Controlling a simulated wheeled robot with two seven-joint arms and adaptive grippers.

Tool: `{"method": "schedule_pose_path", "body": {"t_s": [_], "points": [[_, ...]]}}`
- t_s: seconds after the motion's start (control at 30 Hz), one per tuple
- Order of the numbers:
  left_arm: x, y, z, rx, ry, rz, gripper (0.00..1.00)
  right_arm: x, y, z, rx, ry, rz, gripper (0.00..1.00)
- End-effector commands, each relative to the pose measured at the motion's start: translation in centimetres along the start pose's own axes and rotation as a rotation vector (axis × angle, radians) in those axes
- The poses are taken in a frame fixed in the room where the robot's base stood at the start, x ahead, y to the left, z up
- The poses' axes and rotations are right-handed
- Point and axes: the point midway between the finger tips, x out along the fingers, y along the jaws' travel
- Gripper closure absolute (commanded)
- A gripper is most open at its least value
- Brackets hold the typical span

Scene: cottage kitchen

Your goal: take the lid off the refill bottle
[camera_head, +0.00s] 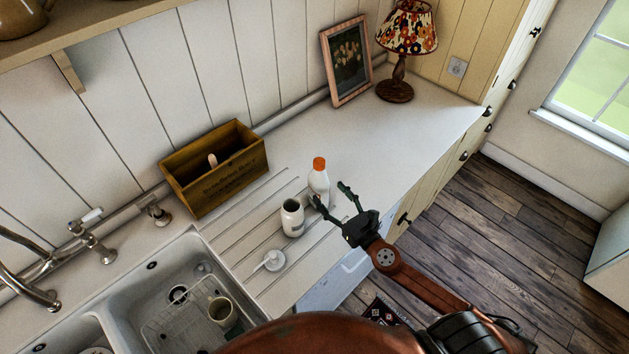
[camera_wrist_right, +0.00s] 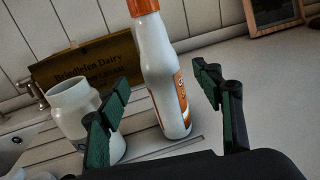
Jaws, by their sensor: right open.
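The refill bottle (camera_head: 319,188) is white with an orange lid (camera_head: 319,163) and stands upright on the ridged drainboard. In the right wrist view the bottle (camera_wrist_right: 160,75) has an orange and white label, and its lid (camera_wrist_right: 143,6) is cut by the top edge. My right gripper (camera_head: 331,195) is open at the bottle's near side. In the wrist view its fingers (camera_wrist_right: 160,82) appear on either side of the bottle's body, below the lid; I cannot tell whether either touches. My left gripper is not in view.
An open white jar (camera_head: 292,219) stands just left of the bottle. A small white pump-like top (camera_head: 271,261) lies nearer the sink (camera_head: 188,256), which holds a mug (camera_head: 222,310). A wooden box (camera_head: 226,183) stands behind. The counter to the right is clear up to the picture frame and lamp.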

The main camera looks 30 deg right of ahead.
Motion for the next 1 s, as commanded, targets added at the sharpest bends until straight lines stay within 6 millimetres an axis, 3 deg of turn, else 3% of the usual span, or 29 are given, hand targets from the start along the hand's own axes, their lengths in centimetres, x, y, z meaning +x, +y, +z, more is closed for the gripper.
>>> {"method": "schedule_pose_path", "body": {"t_s": [0.33,0.53,0.8,1.0], "points": [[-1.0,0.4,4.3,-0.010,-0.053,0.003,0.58,5.0,0.3,0.3,0.003,-0.005,0.018,0.40],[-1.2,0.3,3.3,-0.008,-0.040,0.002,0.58,7.2,0.1,0.2,0.003,-0.003,0.016,0.40],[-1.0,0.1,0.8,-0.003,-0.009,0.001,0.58,7.4,0.0,0.1,0.004,-0.001,0.014,0.40],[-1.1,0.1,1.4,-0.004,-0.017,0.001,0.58,7.3,0.0,0.1,0.004,-0.002,0.013,0.53]]}}
